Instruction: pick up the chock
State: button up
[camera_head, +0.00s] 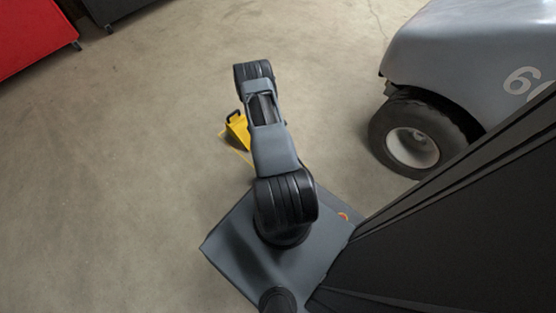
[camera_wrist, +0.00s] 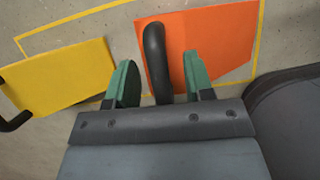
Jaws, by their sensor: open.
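An orange chock (camera_wrist: 212,45) with a black handle (camera_wrist: 156,62) lies on the floor in the wrist view. My gripper (camera_wrist: 160,76) is open, with its two green fingers on either side of the black handle. I cannot tell whether either finger touches it. A yellow chock (camera_wrist: 62,75) with its own black handle lies to the left of the orange one. The yellow chock also shows in the head view (camera_head: 238,131), just left of my arm. There the arm hides the orange chock and my gripper.
A yellow line (camera_wrist: 75,18) on the floor frames the chocks. A grey cart (camera_head: 470,50) with a black tyre (camera_head: 388,125) stands at the right. A red cabinet (camera_head: 35,35) is at the upper left. The concrete floor at the left is clear.

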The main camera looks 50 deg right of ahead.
jog(key=shift+d+f, duration=0.1)
jog(key=shift+f, duration=0.05)
jog(key=shift+c, duration=0.2)
grip_shut()
dwell(1.2)
